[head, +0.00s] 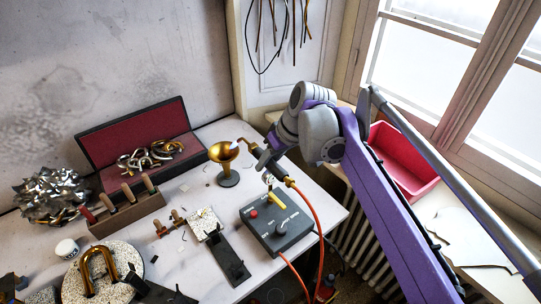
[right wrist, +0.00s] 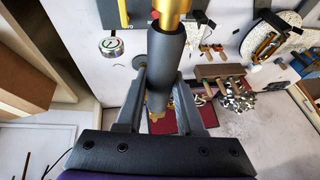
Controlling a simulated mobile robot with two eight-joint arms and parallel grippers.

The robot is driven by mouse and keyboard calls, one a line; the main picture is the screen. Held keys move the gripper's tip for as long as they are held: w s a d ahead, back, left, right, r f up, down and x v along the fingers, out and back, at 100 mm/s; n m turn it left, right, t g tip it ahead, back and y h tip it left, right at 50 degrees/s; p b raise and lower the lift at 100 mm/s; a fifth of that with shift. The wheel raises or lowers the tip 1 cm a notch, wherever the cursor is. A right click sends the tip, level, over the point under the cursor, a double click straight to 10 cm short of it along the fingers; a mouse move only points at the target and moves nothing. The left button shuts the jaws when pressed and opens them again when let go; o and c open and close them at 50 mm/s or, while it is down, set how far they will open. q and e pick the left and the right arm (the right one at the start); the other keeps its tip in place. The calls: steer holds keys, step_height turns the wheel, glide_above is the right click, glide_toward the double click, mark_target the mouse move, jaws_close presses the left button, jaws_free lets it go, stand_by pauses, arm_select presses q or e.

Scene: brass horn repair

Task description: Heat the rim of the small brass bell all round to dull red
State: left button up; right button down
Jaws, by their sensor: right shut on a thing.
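The small brass bell (head: 223,152) sits mouth up on a dark round stand (head: 228,179) near the back of the bench, its rim plain brass yellow with no red glow that I can see. My right gripper (head: 268,160) is just right of the bell, shut on a torch. The torch's brass nozzle (head: 242,141) points left and ends close to the bell's rim; I cannot tell whether it touches, and no flame shows. In the right wrist view the torch's dark handle (right wrist: 166,60) is between my fingers. My left gripper is not in view.
An orange hose (head: 318,225) hangs from the torch past the grey control box (head: 278,222). An open red-lined case (head: 135,125) and a wooden tool block (head: 125,210) stand left. A pink bin (head: 400,165) lies behind my right arm.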

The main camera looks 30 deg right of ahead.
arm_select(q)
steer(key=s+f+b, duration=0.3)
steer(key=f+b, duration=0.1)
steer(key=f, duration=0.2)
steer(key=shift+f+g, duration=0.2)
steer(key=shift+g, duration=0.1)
arm_select(e)
steer(key=d+x, duration=0.1)
steer(key=x, duration=0.7)
steer(key=shift+d+f, duration=0.2)
steer(key=shift+f, duration=0.2)
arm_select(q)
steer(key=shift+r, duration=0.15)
arm_select(e)
steer(key=shift+s, duration=0.15)
stand_by(5.6)
